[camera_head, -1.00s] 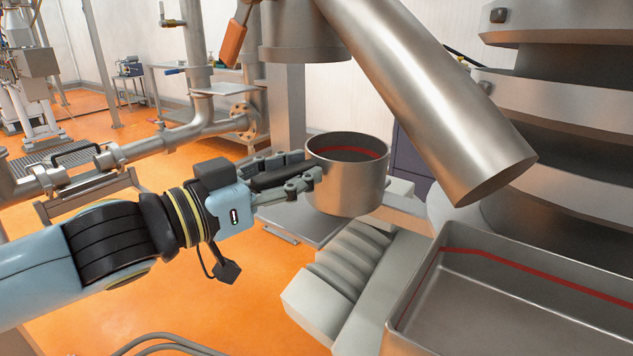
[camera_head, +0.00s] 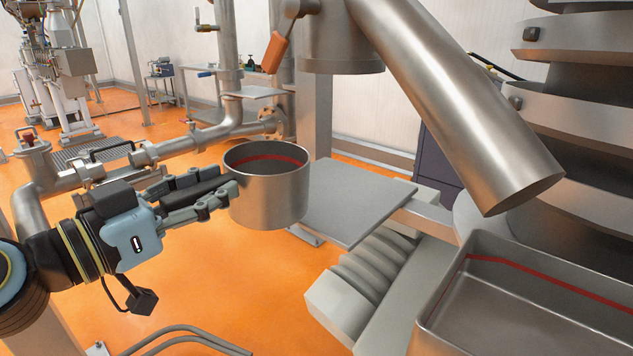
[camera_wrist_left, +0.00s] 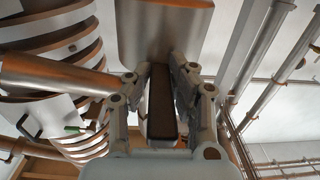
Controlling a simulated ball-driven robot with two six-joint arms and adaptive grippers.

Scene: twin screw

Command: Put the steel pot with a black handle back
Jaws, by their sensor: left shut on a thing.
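The steel pot (camera_head: 268,200) is upright in the head view, with a red line around its inside wall. Its black handle (camera_head: 200,191) points left, toward my left gripper (camera_head: 205,194). My left gripper is shut on this handle and holds the pot in the air, left of a grey flat plate. In the left wrist view the dark handle (camera_wrist_left: 163,103) lies between the two fingers, and the pot's steel wall (camera_wrist_left: 165,35) is beyond it. My right gripper is not in view.
The grey flat plate (camera_head: 350,205) is bare. A rectangular steel bin (camera_head: 440,315) with a red line is at lower right. Stacked steel rings (camera_head: 585,70) stand at right. Pipework (camera_head: 190,143) is behind my left arm. Orange floor lies open below.

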